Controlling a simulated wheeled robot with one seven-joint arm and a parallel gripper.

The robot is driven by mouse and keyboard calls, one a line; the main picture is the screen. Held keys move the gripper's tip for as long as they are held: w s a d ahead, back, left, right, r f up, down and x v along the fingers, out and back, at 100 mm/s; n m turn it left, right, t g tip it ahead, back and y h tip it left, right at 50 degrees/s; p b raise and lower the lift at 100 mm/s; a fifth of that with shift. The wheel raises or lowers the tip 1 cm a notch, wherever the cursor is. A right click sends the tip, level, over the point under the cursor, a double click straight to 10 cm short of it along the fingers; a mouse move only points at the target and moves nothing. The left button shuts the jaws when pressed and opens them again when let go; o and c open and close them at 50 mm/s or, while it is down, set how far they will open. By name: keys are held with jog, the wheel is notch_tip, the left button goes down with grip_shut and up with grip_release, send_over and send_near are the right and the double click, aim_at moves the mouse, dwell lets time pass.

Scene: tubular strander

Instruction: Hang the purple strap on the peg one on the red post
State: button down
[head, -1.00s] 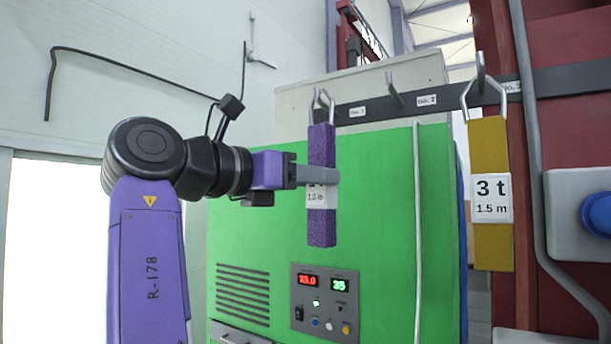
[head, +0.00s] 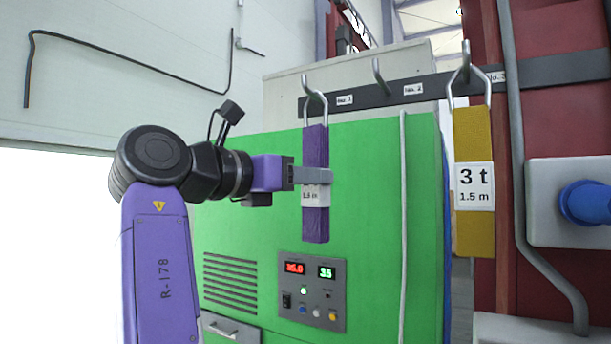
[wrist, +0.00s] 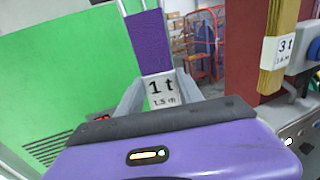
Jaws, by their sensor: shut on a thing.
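The purple strap (head: 315,222) hangs upright with a bent metal loop (head: 324,108) at its top and a white label. My gripper (head: 318,176) is shut on it at the label. In the wrist view the strap (wrist: 148,45) rises between the fingers, and its label reads 1 t, 1.5 m. Peg one (head: 305,82) is the hook at the left end of the dark rail, by the No. 1 label. The loop overlaps the peg in the head view, with the peg's tip showing above it. I cannot tell whether the loop is around the peg or in front of it.
Peg two (head: 378,72) is empty. A yellow 3 t strap (head: 473,225) hangs on the hook to the right, in front of the red post (head: 540,110). A green cabinet (head: 380,200) stands behind the purple strap. A box with a blue knob (head: 587,203) is at far right.

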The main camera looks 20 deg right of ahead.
dwell(0.4)
jog(key=c, duration=0.7)
grip_release()
jog(key=shift+f, duration=0.1)
